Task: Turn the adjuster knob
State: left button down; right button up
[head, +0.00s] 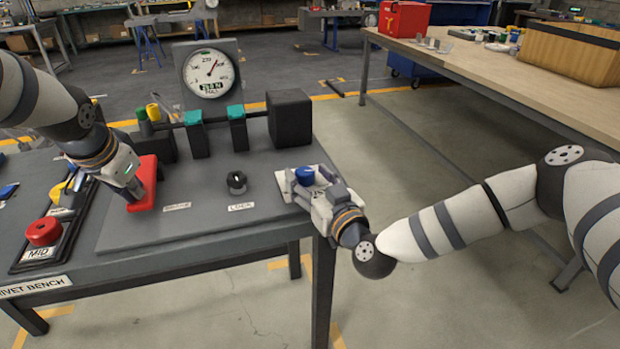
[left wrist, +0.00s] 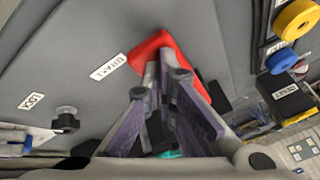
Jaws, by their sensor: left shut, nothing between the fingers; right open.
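A round blue knob (head: 304,175) sits at the right edge of the grey bench top. My right gripper (head: 306,183) is open around or beside it; its fingers partly hide the knob, and contact cannot be made out. My left gripper (head: 136,190) is shut and empty, with its fingertips at the red brake lever (head: 146,182). In the left wrist view the fingertips (left wrist: 165,62) lie over the red lever (left wrist: 150,48), touching or just above it. A black knob (head: 236,182) with a pale mark stands behind the LOCK label (head: 241,207).
A dial gauge (head: 209,75) with a digital readout stands at the back of the bench. In front of it are two green-topped blocks (head: 237,113) on a rod and a dark box (head: 289,117). A red button (head: 43,232) sits at left. The front middle of the bench top is clear.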

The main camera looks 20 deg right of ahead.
jog(key=c, duration=1.2)
jog(key=shift+o, duration=0.2)
jog(key=shift+d+n+y, duration=0.15)
jog(key=shift+n+y, duration=0.45)
jog(key=shift+y, duration=0.3)
jog(key=shift+g+y, duration=0.3)
jog(key=o, duration=1.2)
jog(key=shift+c, duration=0.2)
jog(key=v, duration=1.2)
